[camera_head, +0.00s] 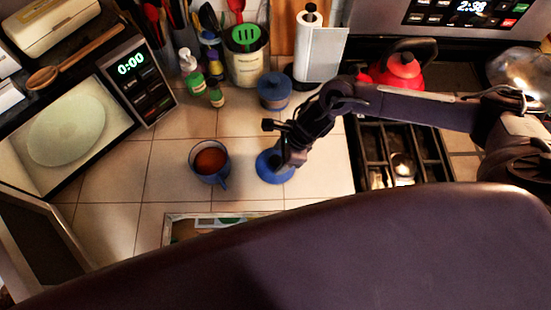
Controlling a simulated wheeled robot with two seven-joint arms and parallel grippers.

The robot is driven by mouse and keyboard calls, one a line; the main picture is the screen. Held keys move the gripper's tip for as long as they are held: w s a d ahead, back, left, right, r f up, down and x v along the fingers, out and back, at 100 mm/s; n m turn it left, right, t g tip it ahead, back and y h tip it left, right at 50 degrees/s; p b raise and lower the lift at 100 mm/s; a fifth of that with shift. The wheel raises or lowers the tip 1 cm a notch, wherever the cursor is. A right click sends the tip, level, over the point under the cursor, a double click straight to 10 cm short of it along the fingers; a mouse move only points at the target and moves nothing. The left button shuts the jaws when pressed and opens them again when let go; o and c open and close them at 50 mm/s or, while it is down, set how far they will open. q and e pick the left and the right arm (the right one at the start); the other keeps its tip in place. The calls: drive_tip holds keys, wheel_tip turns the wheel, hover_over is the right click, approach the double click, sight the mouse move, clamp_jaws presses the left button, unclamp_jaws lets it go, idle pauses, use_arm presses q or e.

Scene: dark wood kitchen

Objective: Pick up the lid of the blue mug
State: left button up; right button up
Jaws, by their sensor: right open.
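A blue mug (221,178) with something reddish brown inside stands on the tiled counter, open at the top. A round blue lid (268,173) lies on the counter just right of the mug, apart from it. My right gripper (282,160) reaches in from the right and is over the lid, pointing down. It is open, and its fingers hide part of the lid. I cannot tell whether the fingers touch the lid. My left gripper is not in view.
A lidded blue jar (273,92) stands behind the right gripper. A utensil crock (247,68), small bottles (192,72) and a paper towel holder (318,50) line the back. An open microwave (125,85) is at left, the stove with a red kettle (402,70) at right.

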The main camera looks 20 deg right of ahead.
drive_tip(key=shift+x, duration=0.85)
drive_tip(key=shift+c, duration=0.2)
drive_tip(key=c, duration=1)
drive_tip(key=shift+r, duration=0.15)
